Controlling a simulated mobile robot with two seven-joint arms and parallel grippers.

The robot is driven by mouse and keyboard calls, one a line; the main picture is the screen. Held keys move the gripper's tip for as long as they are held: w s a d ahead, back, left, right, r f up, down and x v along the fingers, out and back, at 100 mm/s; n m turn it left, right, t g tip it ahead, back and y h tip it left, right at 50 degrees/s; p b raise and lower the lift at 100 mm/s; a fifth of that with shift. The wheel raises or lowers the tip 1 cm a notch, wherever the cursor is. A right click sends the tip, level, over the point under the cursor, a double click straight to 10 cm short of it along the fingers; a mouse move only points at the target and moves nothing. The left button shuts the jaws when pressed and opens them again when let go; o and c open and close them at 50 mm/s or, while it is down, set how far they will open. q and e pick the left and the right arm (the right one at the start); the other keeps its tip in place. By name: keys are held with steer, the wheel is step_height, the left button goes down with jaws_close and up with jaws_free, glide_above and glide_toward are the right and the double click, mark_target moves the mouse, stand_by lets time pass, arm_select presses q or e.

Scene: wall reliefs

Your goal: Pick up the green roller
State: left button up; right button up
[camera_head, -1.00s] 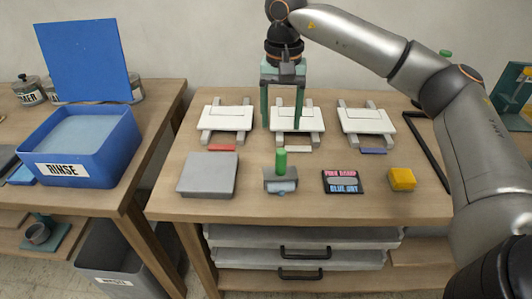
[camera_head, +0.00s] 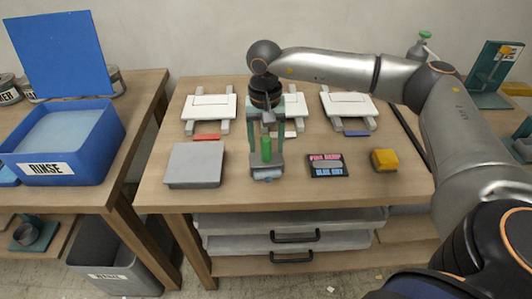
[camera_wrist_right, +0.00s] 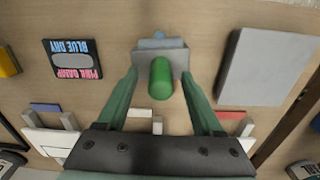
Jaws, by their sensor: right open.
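The green roller (camera_head: 266,147) stands upright at a small grey holder (camera_head: 260,172) near the front of the table. In the right wrist view the roller (camera_wrist_right: 160,86) shows as a green cylinder in front of the grey holder (camera_wrist_right: 161,62). My right gripper (camera_head: 266,160) points down over it, with one finger on each side. In the right wrist view the right gripper (camera_wrist_right: 164,88) is open, with visible gaps between both fingers and the roller. My left gripper is in neither view.
A grey slab (camera_head: 195,165) lies left of the holder. A dark sign card (camera_head: 327,165) and a yellow block (camera_head: 384,160) lie to the right. White boards on grey supports (camera_head: 209,107) stand behind. A blue rinse tub (camera_head: 70,140) is on the left table.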

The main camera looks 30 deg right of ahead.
steer(key=shift+f, duration=0.35)
steer(key=shift+c, duration=0.2)
jaws_close()
